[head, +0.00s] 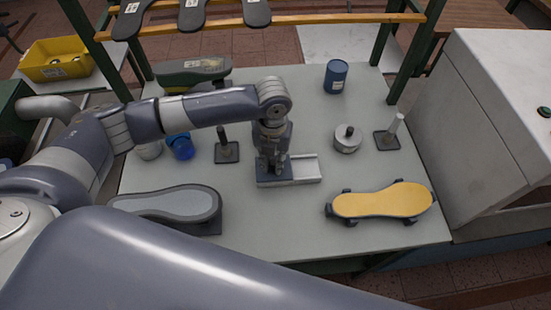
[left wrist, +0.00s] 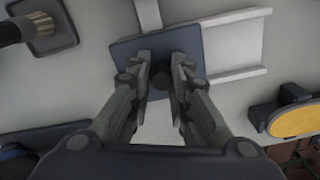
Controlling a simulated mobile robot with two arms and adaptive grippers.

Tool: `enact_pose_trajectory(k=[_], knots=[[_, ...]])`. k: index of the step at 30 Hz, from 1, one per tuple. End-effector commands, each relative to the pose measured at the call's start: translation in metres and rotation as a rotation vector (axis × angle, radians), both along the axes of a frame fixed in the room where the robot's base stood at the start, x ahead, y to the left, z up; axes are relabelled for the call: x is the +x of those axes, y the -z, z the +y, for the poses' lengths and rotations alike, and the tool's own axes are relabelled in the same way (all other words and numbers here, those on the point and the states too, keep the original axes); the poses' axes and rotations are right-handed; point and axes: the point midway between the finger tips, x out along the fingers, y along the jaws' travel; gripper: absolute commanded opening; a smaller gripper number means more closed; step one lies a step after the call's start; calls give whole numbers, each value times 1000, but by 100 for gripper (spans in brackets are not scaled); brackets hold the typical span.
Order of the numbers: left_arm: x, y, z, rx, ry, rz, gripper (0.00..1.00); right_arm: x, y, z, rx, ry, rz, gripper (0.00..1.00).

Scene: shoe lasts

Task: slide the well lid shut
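The well (head: 307,168) is a pale rail-sided base in the middle of the table. Its right part is bare in the head view, and its rails (left wrist: 235,76) run right in the left wrist view. The lid (left wrist: 160,40) is a dark blue-grey square plate lying across the rails at the left part, with a dark round knob (left wrist: 161,80). My left gripper (head: 272,168) points down over the lid. In the left wrist view its fingers (left wrist: 160,62) are closed in on both sides of the knob. My right gripper is not in view.
A round metal pot (head: 347,138), a white peg on a dark base (head: 390,134) and a blue can (head: 336,77) stand right. A dark post (head: 226,149) stands left of the well.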

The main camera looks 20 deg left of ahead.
Motion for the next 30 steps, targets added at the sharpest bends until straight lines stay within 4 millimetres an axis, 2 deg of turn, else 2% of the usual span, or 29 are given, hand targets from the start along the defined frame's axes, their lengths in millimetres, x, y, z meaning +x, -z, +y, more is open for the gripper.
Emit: enact_pose_trajectory(k=[1, 2, 6, 9, 12, 14, 17, 24, 30], knots=[[-1, 1, 2, 5, -2, 4, 33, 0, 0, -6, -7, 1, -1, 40], [-1, 1, 2, 5, -1, 4, 38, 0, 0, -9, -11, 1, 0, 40], [-1, 1, 1, 2, 0, 3, 38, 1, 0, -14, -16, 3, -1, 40], [-1, 1, 0, 1, 0, 2, 38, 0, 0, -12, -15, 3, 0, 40], [0, -1, 0, -1, 1, 1, 38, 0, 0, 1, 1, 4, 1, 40], [0, -5, -1, -2, 1, -1, 38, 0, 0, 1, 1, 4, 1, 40], [0, -18, 0, -2, 1, -1, 38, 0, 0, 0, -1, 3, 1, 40], [0, -69, 1, -2, 0, -3, 38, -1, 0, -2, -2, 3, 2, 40], [0, -104, 1, -1, -1, -1, 38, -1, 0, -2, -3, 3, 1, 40]])
